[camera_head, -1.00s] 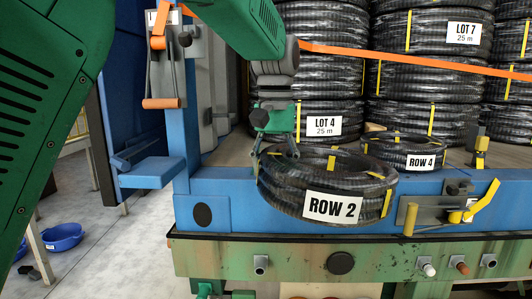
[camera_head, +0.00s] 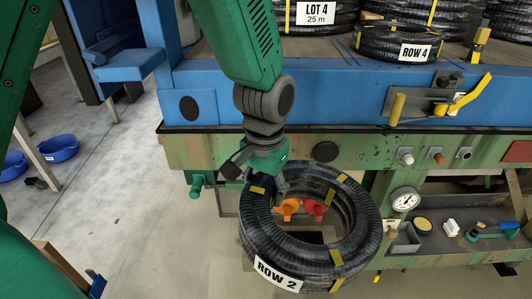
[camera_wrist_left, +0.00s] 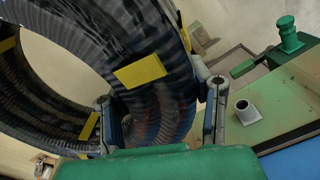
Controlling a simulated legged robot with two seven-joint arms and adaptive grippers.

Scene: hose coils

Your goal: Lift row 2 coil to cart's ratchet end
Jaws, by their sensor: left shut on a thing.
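The row 2 coil (camera_head: 350,225) is a black ribbed hose ring with yellow ties and a white "ROW 2" label. It is tilted in front of the green panel, below the blue cart bed (camera_head: 300,95). My left gripper (camera_head: 268,180) is shut on the coil's upper left part, partly hidden by its own wrist. In the left wrist view the fingers (camera_wrist_left: 160,115) straddle the hose beside a yellow tie. My right gripper is not in view.
The row 4 coil (camera_head: 392,46) and the lot 4 stack (camera_head: 315,18) stand on the cart bed. A yellow-handled lever (camera_head: 468,95) sits on the bed's front face. A pressure gauge (camera_head: 405,200) and tools occupy a shelf at right. Clear floor (camera_head: 130,190) lies at left.

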